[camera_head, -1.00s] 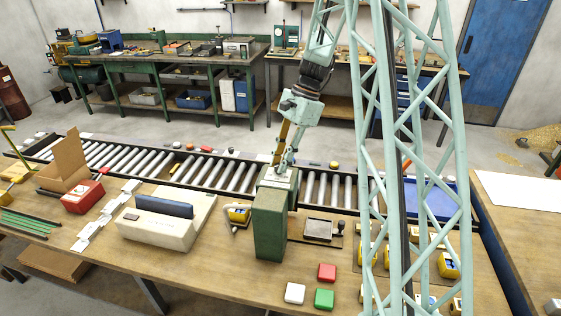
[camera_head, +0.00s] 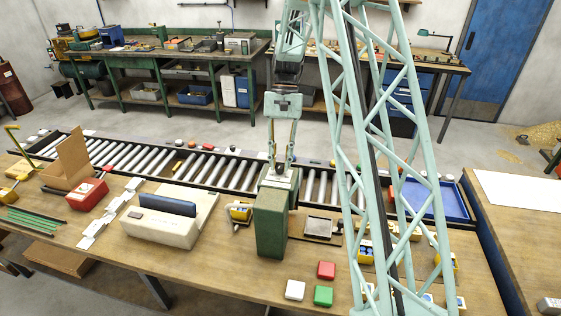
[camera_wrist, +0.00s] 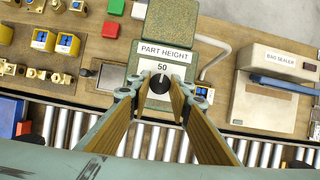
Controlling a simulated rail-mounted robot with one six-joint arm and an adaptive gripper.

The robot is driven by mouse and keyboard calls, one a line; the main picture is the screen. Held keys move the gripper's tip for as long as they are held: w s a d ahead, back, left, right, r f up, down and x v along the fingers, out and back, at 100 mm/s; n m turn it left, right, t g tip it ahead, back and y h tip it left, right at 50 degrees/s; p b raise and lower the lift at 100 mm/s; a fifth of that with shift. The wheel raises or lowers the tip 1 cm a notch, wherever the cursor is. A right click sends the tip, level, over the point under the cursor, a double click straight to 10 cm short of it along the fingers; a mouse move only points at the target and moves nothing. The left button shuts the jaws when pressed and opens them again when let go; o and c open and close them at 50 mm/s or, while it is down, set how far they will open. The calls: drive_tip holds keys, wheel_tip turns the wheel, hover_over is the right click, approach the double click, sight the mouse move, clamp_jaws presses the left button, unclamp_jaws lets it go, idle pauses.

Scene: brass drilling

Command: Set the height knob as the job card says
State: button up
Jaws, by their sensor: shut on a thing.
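The height knob (camera_wrist: 160,83) is a dark round knob on the green box (camera_head: 270,225), which also shows in the wrist view (camera_wrist: 174,20). A white label (camera_wrist: 163,52) on the box reads "PART HEIGHT". The number 50 (camera_wrist: 162,67) shows just above the knob. My gripper (camera_wrist: 160,84) points at the knob, with one finger on each side, shut on it. In the head view my gripper (camera_head: 280,160) is upright at the back of the box, and the knob is hidden. I cannot make out a readable job card.
A bag sealer (camera_head: 150,229) stands left of the box. A roller conveyor (camera_head: 222,172) runs behind. Red (camera_head: 326,270), white (camera_head: 294,290) and green (camera_head: 323,296) blocks stand in front. A blue tray (camera_head: 430,205) is farther right.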

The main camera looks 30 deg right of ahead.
drive_tip(key=shift+n, duration=0.4)
drive_tip(key=o, duration=0.8)
drive_tip(key=shift+o, duration=0.2)
drive_tip(key=shift+r, duration=0.15)
drive_tip(key=v, duration=1.1)
drive_tip(key=shift+w+r, duration=0.2)
drive_tip(key=shift+r, duration=0.15)
